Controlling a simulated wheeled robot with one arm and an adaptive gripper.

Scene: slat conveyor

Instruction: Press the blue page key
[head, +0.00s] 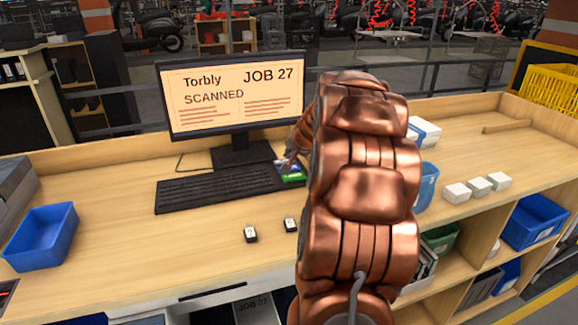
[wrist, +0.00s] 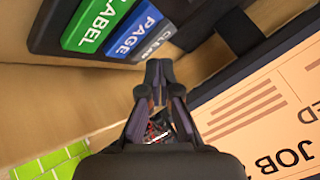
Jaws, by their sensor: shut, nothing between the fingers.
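The blue PAGE key (wrist: 133,32) sits on a dark key box (wrist: 62,22) between the green LABEL key (wrist: 98,24) and the grey CLEAR key (wrist: 157,42). My gripper (wrist: 159,70) is shut and empty. In the wrist view its tips appear just off the box's edge, nearest the CLEAR key; the gap in depth cannot be told. In the head view the green key (head: 293,177) shows at the keyboard's right end, with my gripper (head: 287,161) over the box's far part. My arm hides much of the area to the right.
A monitor (head: 232,90) reading "JOB 27 SCANNED" stands behind the black keyboard (head: 215,188). A blue bin (head: 42,237) is at left. Several white boxes (head: 457,193) sit at right.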

